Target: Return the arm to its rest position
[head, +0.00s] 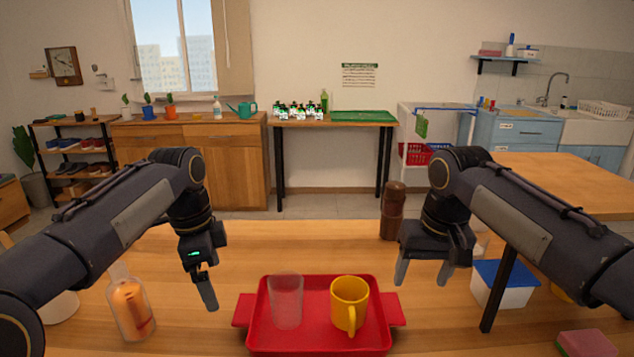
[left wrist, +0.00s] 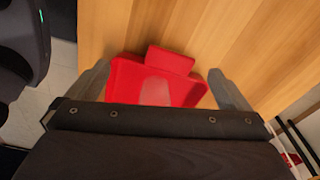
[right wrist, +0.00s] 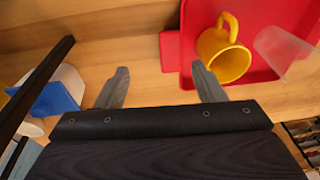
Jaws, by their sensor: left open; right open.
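My left gripper (head: 207,288) hangs over the wooden table, left of the red tray, fingers pointing down. In the left wrist view its two fingers (left wrist: 156,84) are spread, with nothing between them but the tray beyond. My right gripper (head: 436,273) hangs above the table to the right of the tray. In the right wrist view its fingers (right wrist: 163,88) are apart and empty, with the yellow mug's body close beyond one fingertip. The red tray (head: 258,335) holds a clear cup (head: 286,302) and the yellow mug (head: 348,304), both upright.
A bottle with amber liquid (head: 131,308) stands at the left. A dark brown grinder (head: 394,212) stands behind the tray. A white box with a blue lid (head: 505,281) and a pink sponge (head: 587,343) lie at the right. The table's middle behind the tray is clear.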

